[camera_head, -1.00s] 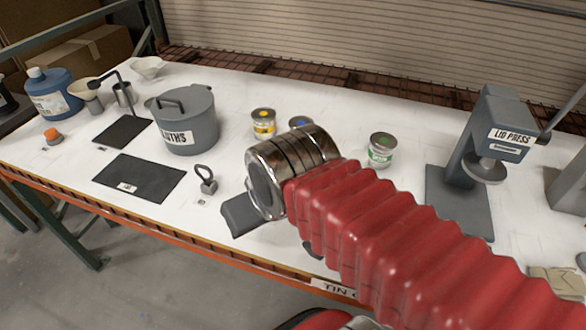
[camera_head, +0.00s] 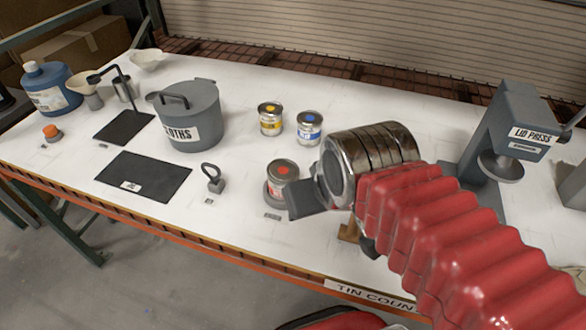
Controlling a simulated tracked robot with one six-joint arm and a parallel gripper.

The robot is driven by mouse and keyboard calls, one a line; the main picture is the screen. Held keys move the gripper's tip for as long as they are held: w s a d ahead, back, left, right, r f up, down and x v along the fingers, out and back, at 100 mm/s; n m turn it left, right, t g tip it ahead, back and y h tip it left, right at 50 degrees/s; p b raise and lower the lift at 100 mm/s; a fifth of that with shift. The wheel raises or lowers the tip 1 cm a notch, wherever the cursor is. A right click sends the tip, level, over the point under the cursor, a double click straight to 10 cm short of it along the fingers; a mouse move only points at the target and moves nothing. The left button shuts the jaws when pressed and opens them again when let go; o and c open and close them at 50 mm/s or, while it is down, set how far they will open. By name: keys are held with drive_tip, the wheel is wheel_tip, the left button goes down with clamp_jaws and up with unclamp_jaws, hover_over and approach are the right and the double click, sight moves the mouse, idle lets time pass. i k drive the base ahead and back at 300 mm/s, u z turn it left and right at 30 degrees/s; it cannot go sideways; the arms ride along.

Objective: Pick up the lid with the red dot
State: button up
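The lid with the red dot (camera_head: 283,169) sits on top of a small tin with a red-marked label (camera_head: 279,187). The tin stands upright on a round grey base on the white table. My gripper (camera_head: 304,198) is just right of this tin, below the shiny metal wrist of my red-sleeved arm. One dark flat finger shows, overlapping the tin's lower right side in the picture. I cannot tell whether it touches the tin. The other finger is hidden, so the opening cannot be judged.
A yellow-dot tin (camera_head: 270,118) and a blue-dot tin (camera_head: 309,128) stand behind. A grey lid press (camera_head: 510,135) is at right. A grey cloths pot (camera_head: 189,122), a dark mat (camera_head: 142,177) and a small ringed weight (camera_head: 213,179) are left. White table is clear between them.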

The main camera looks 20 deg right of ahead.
sight(281, 170)
drive_tip(key=k, duration=1.15)
drive_tip(key=u, duration=0.65)
drive_tip(key=i, duration=1.45)
drive_tip(key=z, duration=0.15)
